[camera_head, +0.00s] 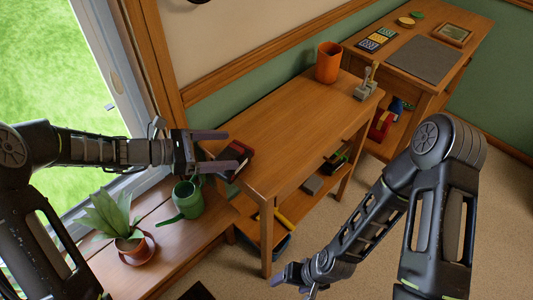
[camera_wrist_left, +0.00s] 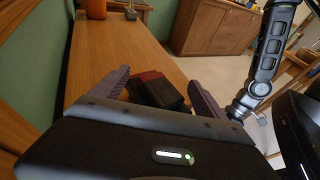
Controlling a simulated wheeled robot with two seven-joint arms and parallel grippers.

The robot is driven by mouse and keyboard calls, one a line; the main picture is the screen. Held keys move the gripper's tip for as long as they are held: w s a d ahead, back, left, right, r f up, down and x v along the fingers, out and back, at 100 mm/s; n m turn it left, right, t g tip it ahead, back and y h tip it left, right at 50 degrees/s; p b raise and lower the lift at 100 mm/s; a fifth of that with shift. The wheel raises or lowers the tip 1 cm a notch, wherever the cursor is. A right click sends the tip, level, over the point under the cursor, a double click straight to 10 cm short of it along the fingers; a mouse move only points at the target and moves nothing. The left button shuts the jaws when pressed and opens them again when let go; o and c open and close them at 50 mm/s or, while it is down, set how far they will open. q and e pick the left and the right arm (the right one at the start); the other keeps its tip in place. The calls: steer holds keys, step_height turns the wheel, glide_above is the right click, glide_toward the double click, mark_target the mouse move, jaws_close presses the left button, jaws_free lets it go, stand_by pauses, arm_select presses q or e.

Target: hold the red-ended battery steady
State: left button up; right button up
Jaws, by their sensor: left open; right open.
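I cannot make out a red-ended battery in either view. My left gripper (camera_head: 228,150) is open, with its fingers apart at the left end of the wooden table (camera_head: 285,120). A dark red and black block-like object (camera_head: 238,154) lies on that end of the table by the fingertips. In the left wrist view this object (camera_wrist_left: 157,92) shows between the two open fingers (camera_wrist_left: 158,88), and I see no grip on it. My right gripper (camera_head: 295,279) is open, low over the floor in front of the table, and looks empty.
A green watering can (camera_head: 188,200) and a potted plant (camera_head: 128,236) stand on the windowsill below my left arm. An orange cup (camera_head: 328,62) and a grey holder (camera_head: 366,86) stand at the table's far end. A desk (camera_head: 425,60) stands behind. The table's middle is clear.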

arm_select(q)
step_height(320, 180, down, 2)
steer(key=shift+b, duration=0.55)
steer(key=shift+s+f, duration=0.1)
arm_select(e)
step_height(320, 180, down, 2)
steer(key=shift+f, duration=0.1)
arm_select(q)
steer(key=shift+f, duration=0.1)
